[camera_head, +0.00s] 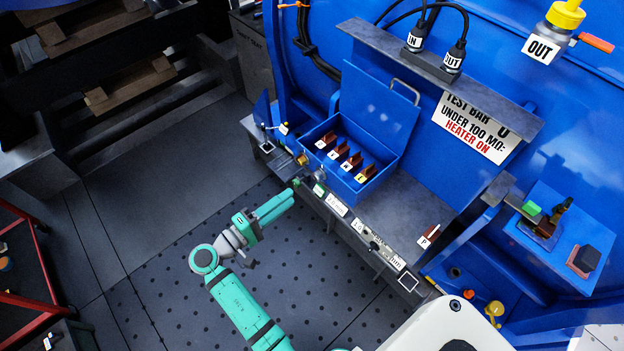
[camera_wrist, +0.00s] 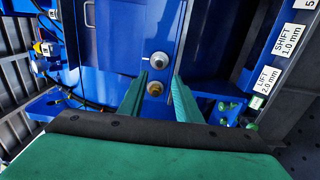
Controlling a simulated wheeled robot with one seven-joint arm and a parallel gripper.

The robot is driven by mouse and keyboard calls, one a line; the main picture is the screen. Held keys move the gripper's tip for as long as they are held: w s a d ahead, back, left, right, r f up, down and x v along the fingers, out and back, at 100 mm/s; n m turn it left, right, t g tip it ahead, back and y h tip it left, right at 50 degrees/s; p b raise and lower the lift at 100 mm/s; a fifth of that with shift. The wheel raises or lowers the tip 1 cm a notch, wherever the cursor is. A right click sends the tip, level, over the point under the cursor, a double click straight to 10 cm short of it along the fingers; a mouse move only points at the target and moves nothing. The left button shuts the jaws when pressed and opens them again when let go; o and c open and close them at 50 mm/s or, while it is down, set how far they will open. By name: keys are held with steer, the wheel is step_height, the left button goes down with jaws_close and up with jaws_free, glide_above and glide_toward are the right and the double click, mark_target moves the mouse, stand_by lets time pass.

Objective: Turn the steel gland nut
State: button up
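The steel gland nut (camera_wrist: 159,60) is a round silver fitting on the blue box face in the wrist view. A brass gland nut (camera_wrist: 155,88) lies just below it in that picture. In the head view the steel nut (camera_head: 319,174) sits at the lower left side of the open blue terminal box (camera_head: 368,194), with the brass one (camera_head: 302,159) to its left. My gripper (camera_wrist: 159,77) is open and empty, its teal fingers pointing toward the nuts. The brass nut appears between the fingers, the steel nut just past their tips. My gripper (camera_head: 291,193) appears apart from the box.
A grey ledge (camera_head: 405,215) with labels along its edge runs beneath the box. The box's raised lid (camera_head: 378,105) stands behind it. Small green parts (camera_wrist: 251,126) and a label strip (camera_wrist: 283,50) lie right in the wrist view. The floor to the left is clear.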

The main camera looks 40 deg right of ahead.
mark_target(314, 178)
steer(key=d, duration=0.7)
steer(key=w+d, duration=0.1)
steer(key=d, duration=0.2)
steer(key=shift+d, duration=0.35)
steer(key=shift+c, duration=0.7)
steer(key=shift+s, duration=0.1)
steer(key=c, duration=0.6)
